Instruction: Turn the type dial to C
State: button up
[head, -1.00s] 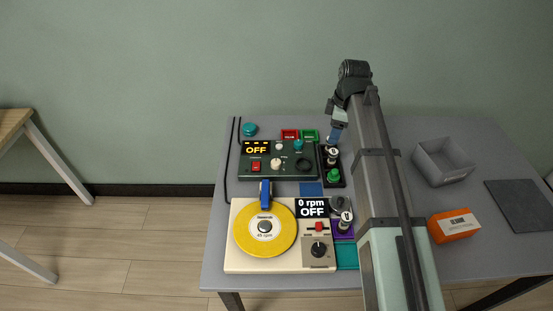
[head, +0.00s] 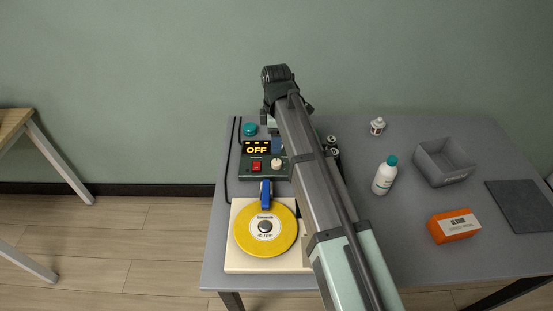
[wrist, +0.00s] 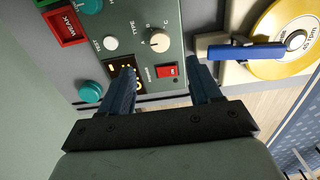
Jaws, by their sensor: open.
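The type dial, a cream knob (wrist: 158,42), sits on a dark green panel (wrist: 195,15) with the letters A, B and C around it in the wrist view. Its pointer seems to face the A side, but the knob is small and I cannot be sure. The dial also shows in the head view (head: 276,163), just left of my arm. My gripper (wrist: 158,68) is open and empty, its two dark blue fingers apart, with the dial beyond the gap between the tips. In the head view the fingers are mostly hidden by my arm.
A red switch (wrist: 167,71), a display reading OFF (head: 257,150) and a white button (wrist: 111,43) are near the dial. A yellow-disc turntable (head: 265,232) stands in front. A bottle (head: 384,176), grey bin (head: 443,162) and orange box (head: 453,226) are at right.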

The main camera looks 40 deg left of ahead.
aim_at(277, 162)
notch_tip(277, 162, down, 10)
jog(key=shift+r, duration=0.15)
dwell(0.3)
jog(key=c, duration=1)
